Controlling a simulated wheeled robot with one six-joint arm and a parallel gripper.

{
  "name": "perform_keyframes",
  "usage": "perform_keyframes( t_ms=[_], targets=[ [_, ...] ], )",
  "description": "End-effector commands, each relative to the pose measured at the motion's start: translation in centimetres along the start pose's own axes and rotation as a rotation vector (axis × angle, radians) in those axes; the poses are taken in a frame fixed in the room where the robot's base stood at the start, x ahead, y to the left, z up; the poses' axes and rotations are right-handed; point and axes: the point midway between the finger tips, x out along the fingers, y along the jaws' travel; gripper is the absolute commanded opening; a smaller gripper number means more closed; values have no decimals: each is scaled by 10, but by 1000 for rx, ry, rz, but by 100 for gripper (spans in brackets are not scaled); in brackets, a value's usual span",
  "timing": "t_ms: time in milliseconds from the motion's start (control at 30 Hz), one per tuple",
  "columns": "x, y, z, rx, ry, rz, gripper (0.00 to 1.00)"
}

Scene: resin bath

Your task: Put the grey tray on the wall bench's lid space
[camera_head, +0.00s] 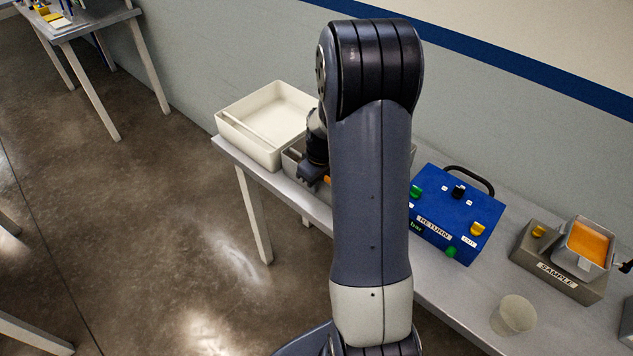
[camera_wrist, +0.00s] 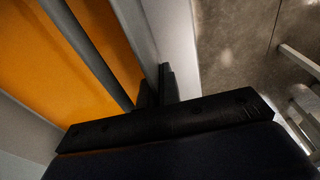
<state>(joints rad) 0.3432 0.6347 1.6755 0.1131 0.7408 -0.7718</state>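A grey tray (camera_head: 290,163) stands on the wall bench (camera_head: 407,278), mostly hidden behind my arm. The wrist view shows it close up, with orange contents (camera_wrist: 98,38) and a grey bar (camera_wrist: 82,48) across it. My gripper (camera_head: 312,174) is at its front side, pointing down. In the wrist view my fingers (camera_wrist: 156,86) are close together, one on each side of the tray's wall (camera_wrist: 139,38), and appear shut on it. The tray seems to rest on the bench. I cannot tell which bench area is the lid space.
A cream tray (camera_head: 228,128) stands left of the grey tray. A blue control box (camera_head: 440,205) stands to its right. Further right are a SAMPLE block (camera_head: 540,262) with a small orange-filled container (camera_head: 575,262) and a pale disc-like cup (camera_head: 516,314). Another table (camera_head: 100,22) is far left.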

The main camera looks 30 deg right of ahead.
Motion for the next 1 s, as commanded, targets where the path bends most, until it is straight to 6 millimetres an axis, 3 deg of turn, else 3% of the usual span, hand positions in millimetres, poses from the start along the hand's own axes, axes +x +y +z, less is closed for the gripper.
perform_keyframes(
  t_ms=[233,500,867,1000],
  targets=[
    [4,0,0,-1,1,1,0],
    [2,0,0,0,0,0,25],
    [-4,0,-1,0,1,1,25],
    [-22,1,-1,-1,4,4,25]
  ],
)
